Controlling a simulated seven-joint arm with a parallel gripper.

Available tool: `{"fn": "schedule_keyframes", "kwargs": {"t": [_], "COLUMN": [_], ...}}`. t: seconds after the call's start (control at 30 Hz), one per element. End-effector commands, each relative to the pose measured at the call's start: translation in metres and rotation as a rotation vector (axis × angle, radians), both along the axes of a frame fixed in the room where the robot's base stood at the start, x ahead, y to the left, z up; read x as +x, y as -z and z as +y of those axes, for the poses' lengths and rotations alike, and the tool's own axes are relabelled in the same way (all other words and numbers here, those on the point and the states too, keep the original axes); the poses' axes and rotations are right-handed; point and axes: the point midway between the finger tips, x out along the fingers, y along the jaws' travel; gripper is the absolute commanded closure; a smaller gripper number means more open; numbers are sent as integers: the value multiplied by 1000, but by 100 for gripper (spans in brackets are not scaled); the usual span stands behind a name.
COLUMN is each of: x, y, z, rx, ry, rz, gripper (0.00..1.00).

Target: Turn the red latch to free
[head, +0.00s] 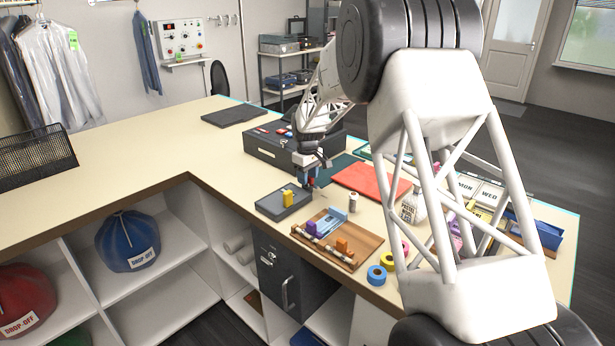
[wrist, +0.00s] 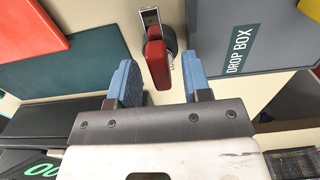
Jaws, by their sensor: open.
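The red latch (wrist: 156,65) shows in the wrist view as a short red handle beside a small metal plate and a dark round part. My gripper (wrist: 160,80) is open, with one blue finger on each side of the latch. Gaps show on both sides, and neither finger is seen touching it. How deep the fingers reach around it I cannot tell. In the head view my gripper (head: 312,184) is low over the counter, beside the grey tray. A small red spot shows at its fingertips there, too small to make out clearly.
A grey surface marked DROP BOX (wrist: 245,45) lies right of the latch in the wrist view.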

Motion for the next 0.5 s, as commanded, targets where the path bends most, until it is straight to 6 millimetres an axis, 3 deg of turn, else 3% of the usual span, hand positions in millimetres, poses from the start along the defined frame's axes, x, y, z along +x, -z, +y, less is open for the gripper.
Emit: {"fn": "schedule_keyframes", "kwargs": {"t": [0.17,0.5], "x": [0,0], "y": [-12,-53], "z": [0,0], "rx": [0,1], "ry": [0,0], "rz": [-1,-2], "gripper": [55,55]}}
